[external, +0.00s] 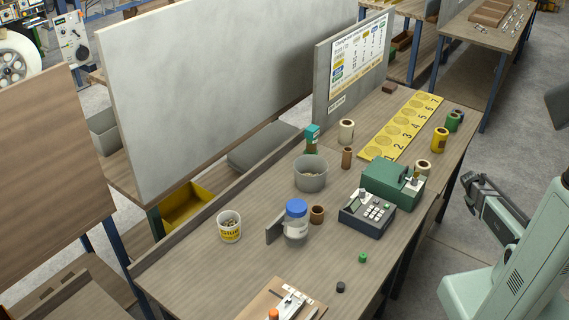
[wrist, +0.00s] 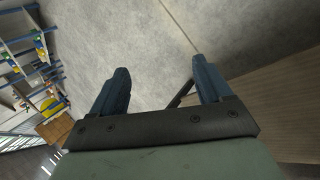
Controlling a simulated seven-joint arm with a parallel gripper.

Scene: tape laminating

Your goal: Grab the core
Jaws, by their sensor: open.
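Two brown cardboard cores stand upright on the workbench in the external view. One core (external: 347,157) is near the cream tape roll (external: 346,131), and the other core (external: 317,214) is beside a blue-lidded jar (external: 296,222). I cannot tell which one the task names. My gripper (wrist: 161,76) is open and empty in the wrist view, its two blue fingers spread over bare floor. In the external view my arm is at the right, off the bench and apart from both cores. No core shows in the wrist view.
The workbench (external: 190,275) holds a grey bin (external: 310,175), a white tub (external: 229,227), a green machine (external: 390,182), a keypad unit (external: 367,211) and a yellow numbered strip (external: 403,125). Yellow (external: 440,140) and green (external: 452,121) rolls stand near its right edge. Upright panels border the back.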

